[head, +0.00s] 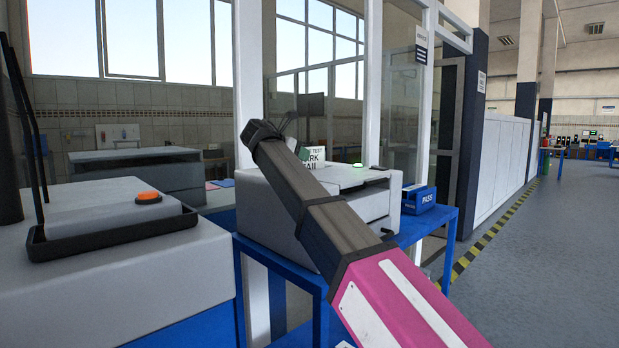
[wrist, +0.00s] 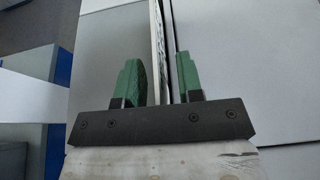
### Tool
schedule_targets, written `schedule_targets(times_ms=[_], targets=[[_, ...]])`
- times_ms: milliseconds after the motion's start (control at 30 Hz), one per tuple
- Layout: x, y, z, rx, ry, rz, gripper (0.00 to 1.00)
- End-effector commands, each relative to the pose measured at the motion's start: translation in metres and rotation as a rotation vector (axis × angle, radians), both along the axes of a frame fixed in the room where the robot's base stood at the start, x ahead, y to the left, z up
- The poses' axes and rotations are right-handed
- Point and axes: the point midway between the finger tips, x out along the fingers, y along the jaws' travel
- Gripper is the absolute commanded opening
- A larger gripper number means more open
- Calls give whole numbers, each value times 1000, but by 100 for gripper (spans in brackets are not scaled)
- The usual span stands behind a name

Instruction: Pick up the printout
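The printout (head: 312,160) is a white sheet with dark printed text, part of it reading "TEST". It stands upright on top of the grey printer-like machine (head: 345,177), partly hidden behind my arm. In the wrist view the printout (wrist: 157,45) shows nearly edge-on as a thin pale strip with dark marks. My gripper (wrist: 160,80) has its two green fingers apart, one on each side of the sheet. A gap shows between the sheet and the right finger; the left finger is close to it, and I cannot tell if it touches. In the head view the fingers are mostly hidden.
The machine sits on a blue table (head: 437,222). A blue "PASS" tray (head: 418,199) stands at its right. A grey bench unit with an orange button (head: 149,197) is at the left. A glass partition with white posts (head: 372,80) stands behind. The floor at right is open.

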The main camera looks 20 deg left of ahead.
Motion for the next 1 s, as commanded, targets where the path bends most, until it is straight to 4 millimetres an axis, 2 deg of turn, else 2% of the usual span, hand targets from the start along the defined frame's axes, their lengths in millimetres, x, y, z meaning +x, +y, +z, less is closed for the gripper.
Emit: schedule_targets(times_ms=[267, 300, 400, 767, 1000], targets=[[6, -3, -3, 1, -1, 1, 34], [6, -3, -3, 1, -1, 1, 28], [6, -3, -3, 1, -1, 1, 0], [6, -3, -2, 1, -1, 1, 0], [6, -2, 12, 2, -1, 0, 0]])
